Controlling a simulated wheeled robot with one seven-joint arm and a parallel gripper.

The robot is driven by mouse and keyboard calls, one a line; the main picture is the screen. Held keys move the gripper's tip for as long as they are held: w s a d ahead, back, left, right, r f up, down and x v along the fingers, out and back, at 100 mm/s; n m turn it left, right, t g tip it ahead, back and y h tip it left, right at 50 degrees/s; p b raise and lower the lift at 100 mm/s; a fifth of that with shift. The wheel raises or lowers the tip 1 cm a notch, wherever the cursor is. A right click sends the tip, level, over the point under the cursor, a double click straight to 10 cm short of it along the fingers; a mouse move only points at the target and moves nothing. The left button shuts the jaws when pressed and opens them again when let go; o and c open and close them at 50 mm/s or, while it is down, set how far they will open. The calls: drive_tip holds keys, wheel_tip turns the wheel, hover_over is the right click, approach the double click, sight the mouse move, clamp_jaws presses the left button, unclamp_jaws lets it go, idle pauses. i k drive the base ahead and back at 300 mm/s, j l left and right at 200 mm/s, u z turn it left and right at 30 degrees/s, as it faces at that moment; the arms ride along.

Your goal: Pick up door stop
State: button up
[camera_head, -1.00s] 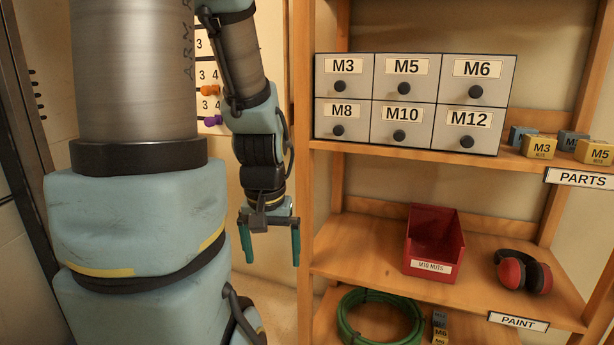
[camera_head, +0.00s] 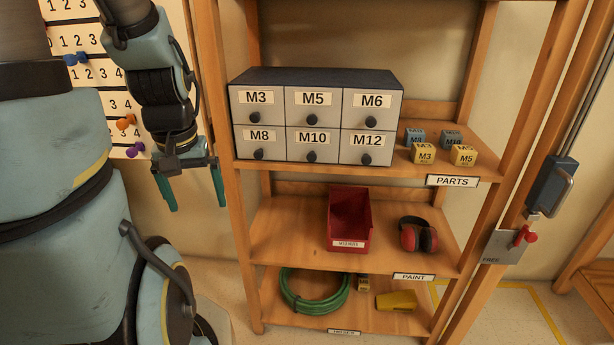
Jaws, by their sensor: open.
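A yellow wedge (camera_head: 396,300), which looks like the door stop, lies on the bottom shelf of the wooden rack, toward its right side. It is fully in view, behind the front edge of the shelf. My gripper (camera_head: 196,206) hangs with its two teal fingers pointing down and spread apart, with nothing between them. It is to the left of the rack, up and far to the left of the wedge in the picture, and not touching it.
Above are a red bin (camera_head: 348,238), red earmuffs (camera_head: 418,234) and a drawer cabinet (camera_head: 313,122). The rack's left post (camera_head: 243,250) stands between my gripper and the shelves.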

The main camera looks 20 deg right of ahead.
sight(405, 301)
drive_tip(key=k+l+u, duration=0.2)
drive_tip(key=l, duration=0.2)
drive_tip(key=k+l+u, duration=0.2)
drive_tip(key=l, duration=0.2)
drive_tip(key=k+l+u, duration=0.2)
drive_tip(key=l, duration=0.15)
